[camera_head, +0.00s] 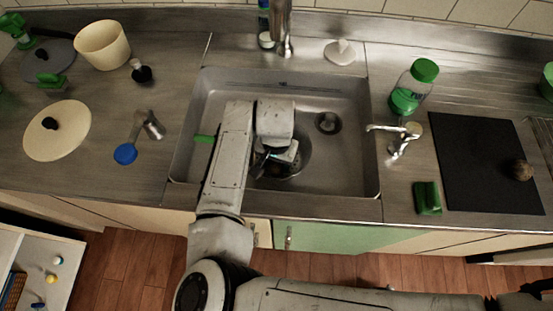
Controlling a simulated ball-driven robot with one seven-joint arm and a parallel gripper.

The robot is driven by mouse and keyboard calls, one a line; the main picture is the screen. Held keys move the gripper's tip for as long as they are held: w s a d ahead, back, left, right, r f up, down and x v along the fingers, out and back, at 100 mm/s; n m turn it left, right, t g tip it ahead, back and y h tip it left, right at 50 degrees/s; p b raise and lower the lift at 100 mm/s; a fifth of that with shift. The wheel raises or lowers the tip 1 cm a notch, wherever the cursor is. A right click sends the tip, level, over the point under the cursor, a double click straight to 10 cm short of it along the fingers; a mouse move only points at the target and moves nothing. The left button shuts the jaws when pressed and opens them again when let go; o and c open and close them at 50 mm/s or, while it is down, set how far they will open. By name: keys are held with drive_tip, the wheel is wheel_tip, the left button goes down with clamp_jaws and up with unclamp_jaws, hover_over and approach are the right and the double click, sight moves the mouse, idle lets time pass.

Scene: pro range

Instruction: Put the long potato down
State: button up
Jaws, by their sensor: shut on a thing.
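My gripper (272,160) is over the sink (345,170), pointing down and partly hidden by my own arm. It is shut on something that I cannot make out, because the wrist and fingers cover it. No long potato shows clearly. A small round brown thing, possibly a potato (522,170), lies on the black board (470,150) at the right, away from my gripper. A round dark-grey shape, perhaps a pan (303,155), sits in the sink under and behind my gripper.
A green piece (203,138) sticks out left of my arm in the sink. The faucet (283,30) stands behind it. A bottle (414,88), a metal tap-like piece (398,138) and a green sponge (427,197) are right. A cream lid (57,130) and bowl (102,45) are left.

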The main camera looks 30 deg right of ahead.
drive_tip(key=o, duration=1.1)
wheel_tip(320, 180, up, 12)
drive_tip(key=shift+r+b, duration=0.15)
drive_tip(key=shift+b, duration=0.6)
